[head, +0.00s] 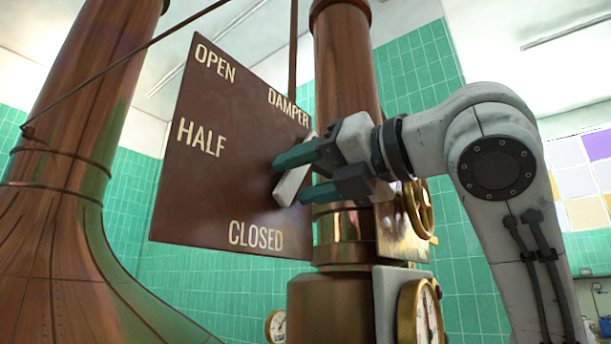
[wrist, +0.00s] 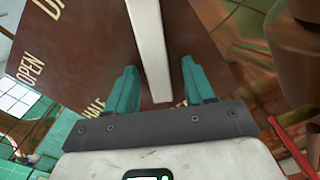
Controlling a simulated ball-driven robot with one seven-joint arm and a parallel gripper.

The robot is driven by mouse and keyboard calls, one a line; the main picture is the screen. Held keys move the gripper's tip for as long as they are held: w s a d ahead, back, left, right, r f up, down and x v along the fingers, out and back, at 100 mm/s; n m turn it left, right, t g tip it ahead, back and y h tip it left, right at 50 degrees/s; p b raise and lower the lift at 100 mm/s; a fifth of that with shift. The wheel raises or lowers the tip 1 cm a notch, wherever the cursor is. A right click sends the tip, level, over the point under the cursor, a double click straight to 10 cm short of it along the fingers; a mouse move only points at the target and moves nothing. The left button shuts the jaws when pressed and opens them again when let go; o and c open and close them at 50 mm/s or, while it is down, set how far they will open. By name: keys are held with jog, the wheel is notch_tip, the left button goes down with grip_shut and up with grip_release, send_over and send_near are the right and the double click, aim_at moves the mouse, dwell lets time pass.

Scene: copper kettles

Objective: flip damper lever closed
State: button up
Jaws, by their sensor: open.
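The damper lever is a pale, flat bar (head: 291,186) in front of a dark brown plate (head: 225,165) lettered OPEN, HALF and CLOSED. In the head view it slants, its lower end toward the lower left, above the word CLOSED. My gripper (head: 290,180) is open, with one teal finger above the bar and one below. In the wrist view the lever (wrist: 149,45) runs from the top edge down between the two fingers of my gripper (wrist: 158,70), with a gap visible on each side. Its pivot cannot be made out.
A copper column (head: 348,75) stands close behind the plate, with a brass handwheel (head: 421,210) and a gauge (head: 421,312) near my arm. A large copper kettle (head: 62,230) fills the left. A thin rod (head: 293,50) meets the plate's top.

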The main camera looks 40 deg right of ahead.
jog(key=b+v, duration=0.3)
jog(key=v, duration=0.7)
jog(key=shift+s, duration=0.4)
jog(key=shift+d+r, duration=0.1)
